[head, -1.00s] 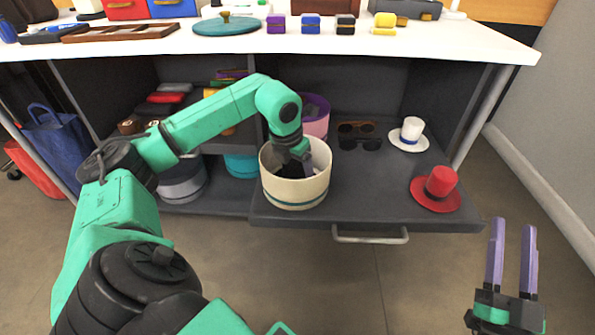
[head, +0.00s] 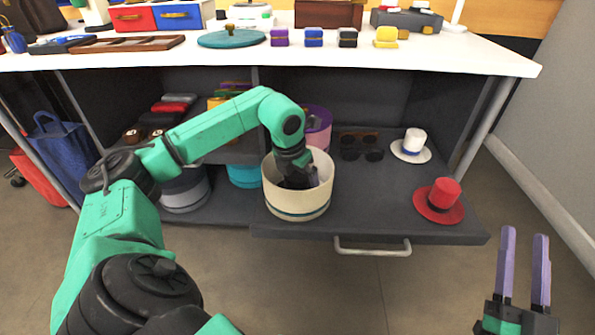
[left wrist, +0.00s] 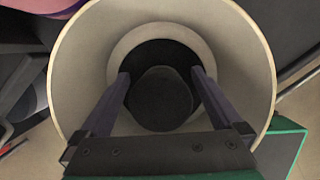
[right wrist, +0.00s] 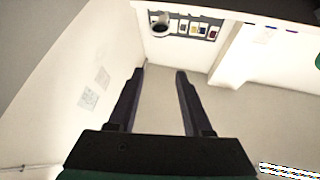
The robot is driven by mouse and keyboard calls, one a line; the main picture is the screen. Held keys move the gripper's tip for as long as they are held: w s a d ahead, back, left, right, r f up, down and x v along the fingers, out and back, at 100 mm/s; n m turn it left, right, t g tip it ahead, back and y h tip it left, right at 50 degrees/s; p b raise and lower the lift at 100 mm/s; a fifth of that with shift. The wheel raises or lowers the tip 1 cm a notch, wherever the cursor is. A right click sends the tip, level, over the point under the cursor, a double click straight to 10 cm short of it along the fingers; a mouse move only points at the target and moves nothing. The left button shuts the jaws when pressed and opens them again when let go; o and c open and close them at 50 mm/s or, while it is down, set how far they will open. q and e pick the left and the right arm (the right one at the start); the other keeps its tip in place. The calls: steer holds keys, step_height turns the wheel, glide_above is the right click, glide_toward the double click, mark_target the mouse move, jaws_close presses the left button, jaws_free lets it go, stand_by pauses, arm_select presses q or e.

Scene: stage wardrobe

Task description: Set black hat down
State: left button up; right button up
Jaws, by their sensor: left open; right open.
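The black hat (left wrist: 160,98) is inside the cream round box (head: 297,205), seen from above in the left wrist view. The box's rim (left wrist: 262,60) surrounds it. My left gripper (left wrist: 160,75) is open, reaching down into the box with one finger on each side of the hat's crown. I cannot tell whether the fingers touch it. In the head view the left gripper (head: 296,178) mostly hides the hat. My right gripper (head: 524,235) is open and empty at the lower right, away from the shelf; its fingers also show in the right wrist view (right wrist: 159,75).
The box stands on a grey pull-out shelf (head: 370,210) with a handle. A red hat (head: 438,200), a white hat (head: 411,146) and dark glasses (head: 362,153) lie to its right. A pink box (head: 318,128) stands behind. The white tabletop (head: 380,55) overhangs above.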

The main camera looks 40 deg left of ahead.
mark_target(298, 173)
arm_select(q)
steer(key=shift+r, duration=0.2)
steer(key=shift+p+v, duration=0.55)
steer(key=shift+v, duration=0.65)
steer(key=shift+p+v, duration=0.45)
steer(key=shift+v, duration=0.75)
steer(key=p+v, duration=0.1)
steer(key=v, duration=0.3)
steer(key=shift+p, duration=0.3)
steer(key=p+v, duration=0.1)
steer(key=v, duration=0.2)
arm_select(e)
steer(key=s+f+g, duration=0.3)
steer(key=s+f, duration=0.1)
steer(key=f, duration=0.5)
steer(key=s+a+f+m+g+h, duration=0.1)
steer(key=s+f+g, duration=0.3)
steer(key=f, duration=0.5)
steer(key=s+a+f+g+h, duration=0.1)
steer(key=s+f+g, duration=0.2)
steer(key=f, duration=0.7)
steer(key=shift+s+a+g, duration=0.2)
steer(key=shift+s+g, duration=0.1)
steer(key=shift+s, duration=0.55)
steer(key=shift+s, duration=0.1)
